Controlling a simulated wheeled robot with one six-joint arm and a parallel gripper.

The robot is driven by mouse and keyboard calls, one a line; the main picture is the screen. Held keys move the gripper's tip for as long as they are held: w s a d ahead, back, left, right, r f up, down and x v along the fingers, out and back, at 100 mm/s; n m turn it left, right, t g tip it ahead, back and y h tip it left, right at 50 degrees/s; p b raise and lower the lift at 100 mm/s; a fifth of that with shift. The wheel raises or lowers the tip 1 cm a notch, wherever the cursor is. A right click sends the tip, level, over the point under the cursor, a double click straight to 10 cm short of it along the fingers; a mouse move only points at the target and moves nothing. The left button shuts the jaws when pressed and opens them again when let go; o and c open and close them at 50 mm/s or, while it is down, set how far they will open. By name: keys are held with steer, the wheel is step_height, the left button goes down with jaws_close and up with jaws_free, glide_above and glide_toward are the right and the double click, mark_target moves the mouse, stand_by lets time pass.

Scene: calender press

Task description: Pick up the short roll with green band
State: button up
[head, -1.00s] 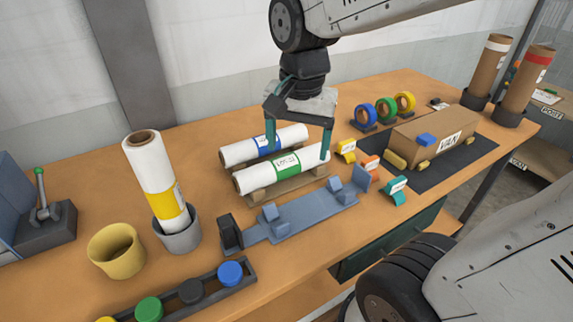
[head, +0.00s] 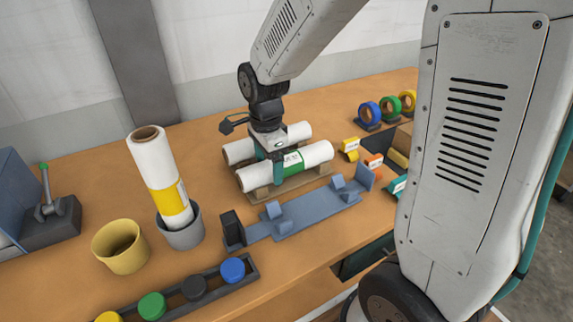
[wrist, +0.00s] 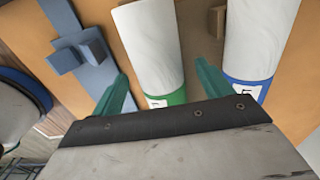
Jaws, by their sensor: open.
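The short white roll with a green band (head: 315,155) lies on a low wooden cradle (head: 262,193) at the middle of the bench. A white roll with a blue band (wrist: 262,40) lies parallel behind it. My gripper (head: 270,160) is over the green-banded roll from above, and part of it hides the roll's middle. In the wrist view the green-banded roll (wrist: 150,45) runs between the two teal fingers of my open gripper (wrist: 162,78). One finger is on each side. The right finger is in the gap between the two rolls. Contact cannot be told.
A blue-grey fixture (head: 310,215) lies just in front of the cradle. A tall yellow-banded roll (head: 155,160) leans in a grey cup (head: 185,236) on the left, beside a yellow cup (head: 120,248). Tape rolls (head: 390,107) stand at the back right. My arm hides the right side.

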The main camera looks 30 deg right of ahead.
steer(key=shift+f, duration=0.5)
steer(key=c, duration=1.3)
